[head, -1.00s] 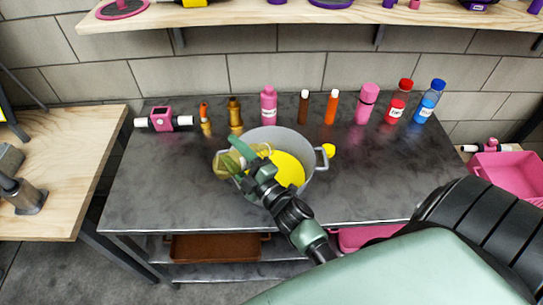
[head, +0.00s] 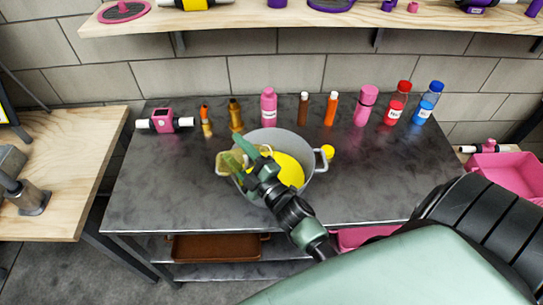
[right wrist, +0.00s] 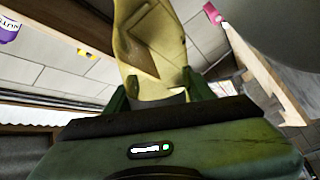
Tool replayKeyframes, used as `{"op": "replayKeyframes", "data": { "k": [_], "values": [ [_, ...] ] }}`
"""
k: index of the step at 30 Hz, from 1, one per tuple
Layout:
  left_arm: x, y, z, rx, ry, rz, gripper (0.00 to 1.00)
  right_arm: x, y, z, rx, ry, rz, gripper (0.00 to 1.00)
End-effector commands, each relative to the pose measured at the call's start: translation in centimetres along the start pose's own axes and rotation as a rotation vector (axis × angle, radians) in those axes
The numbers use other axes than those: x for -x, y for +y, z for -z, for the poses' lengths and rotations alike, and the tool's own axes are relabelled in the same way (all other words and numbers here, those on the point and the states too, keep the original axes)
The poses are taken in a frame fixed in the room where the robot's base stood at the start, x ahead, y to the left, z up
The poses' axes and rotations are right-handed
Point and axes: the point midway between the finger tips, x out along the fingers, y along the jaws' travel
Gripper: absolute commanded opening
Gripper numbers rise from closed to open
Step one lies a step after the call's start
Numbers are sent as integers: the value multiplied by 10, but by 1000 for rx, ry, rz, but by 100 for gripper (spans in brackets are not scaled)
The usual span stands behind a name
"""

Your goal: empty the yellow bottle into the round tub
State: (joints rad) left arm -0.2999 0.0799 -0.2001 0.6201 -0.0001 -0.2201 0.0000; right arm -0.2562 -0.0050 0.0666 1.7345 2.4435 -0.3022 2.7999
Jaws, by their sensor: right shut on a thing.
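My right gripper (head: 245,157) is shut on the see-through yellow bottle (head: 224,162) above the left side of the round tub. The bottle is tipped over, and its mouth is hard to make out behind the gripper. The bottle also shows between the fingers in the right wrist view (right wrist: 150,50) and looks largely clear inside. The grey round tub (head: 306,180) stands on the dark table with handles at its sides. Bright yellow liquid (head: 290,168) covers its bottom. My left gripper is not in view.
Several bottles, such as a pink one (head: 268,107) and a blue one (head: 426,104), line the table's back. A pink device (head: 165,120) stands back left. The table's left and right sides are clear.

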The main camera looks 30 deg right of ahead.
Motion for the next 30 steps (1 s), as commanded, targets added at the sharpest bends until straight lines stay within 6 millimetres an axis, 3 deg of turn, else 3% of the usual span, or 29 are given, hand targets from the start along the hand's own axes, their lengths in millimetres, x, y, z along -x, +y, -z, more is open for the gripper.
{"op": "replayKeyframes", "data": {
  "k": [30],
  "values": [
    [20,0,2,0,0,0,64,-2,14,-3,-111,-17,-1,0]
  ]
}}
